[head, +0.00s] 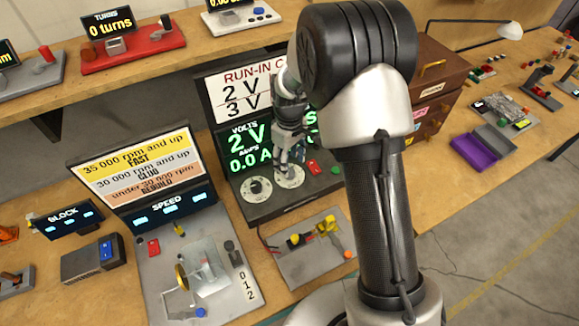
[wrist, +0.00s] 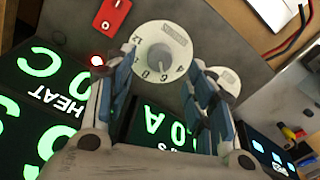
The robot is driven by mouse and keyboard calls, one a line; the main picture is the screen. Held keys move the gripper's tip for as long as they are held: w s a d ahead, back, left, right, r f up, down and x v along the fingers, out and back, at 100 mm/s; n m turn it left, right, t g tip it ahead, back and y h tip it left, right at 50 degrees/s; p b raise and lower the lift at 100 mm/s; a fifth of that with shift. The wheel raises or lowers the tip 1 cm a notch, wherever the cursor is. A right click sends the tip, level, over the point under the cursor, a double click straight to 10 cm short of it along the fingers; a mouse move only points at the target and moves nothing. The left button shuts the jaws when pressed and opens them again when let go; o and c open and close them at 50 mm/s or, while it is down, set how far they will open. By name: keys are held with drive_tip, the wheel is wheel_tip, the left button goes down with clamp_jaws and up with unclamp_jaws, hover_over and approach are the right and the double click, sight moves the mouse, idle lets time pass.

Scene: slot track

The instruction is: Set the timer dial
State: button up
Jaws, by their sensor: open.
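The dial (head: 289,177) under my gripper is the right one of two round white dials on the dark run-in power unit (head: 262,212). In the wrist view this dial (wrist: 168,44) has small numbers around its rim, 12 among them, and a grey centre knob. My gripper (head: 286,165) points down at it, open. In the wrist view its fingers (wrist: 162,68) stand on either side of the dial's near part; I cannot tell whether they touch the knob. The left dial (head: 256,189) lies beside it, partly behind a finger in the wrist view (wrist: 229,82). No timer label is readable.
The unit's screen (head: 249,146) reads 2 V and 0.0 A; my arm hides its right part. A motor tray (head: 310,255) stands in front, the speed stand (head: 170,205) to the left.

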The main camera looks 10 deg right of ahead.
sight(290, 171)
wheel_tip(290, 171, up, 8)
drive_tip(key=shift+f, duration=0.25)
idle(0.4)
drive_tip(key=s+d+r+m+t, duration=0.2)
drive_tip(key=s+r+m, duration=0.1)
drive_tip(key=s+r, duration=0.95)
drive_tip(key=s+d+r+m+t, duration=0.1)
drive_tip(key=s+r+m, duration=0.1)
drive_tip(key=s, duration=0.6)
drive_tip(key=s+d+r+m+t, duration=0.1)
drive_tip(key=s+r+m, duration=0.1)
drive_tip(key=s, duration=0.6)
drive_tip(key=shift+s+r+m+t, duration=0.2)
drive_tip(key=shift+r+m+t, duration=0.05)
drive_tip(key=shift+m+t, duration=0.05)
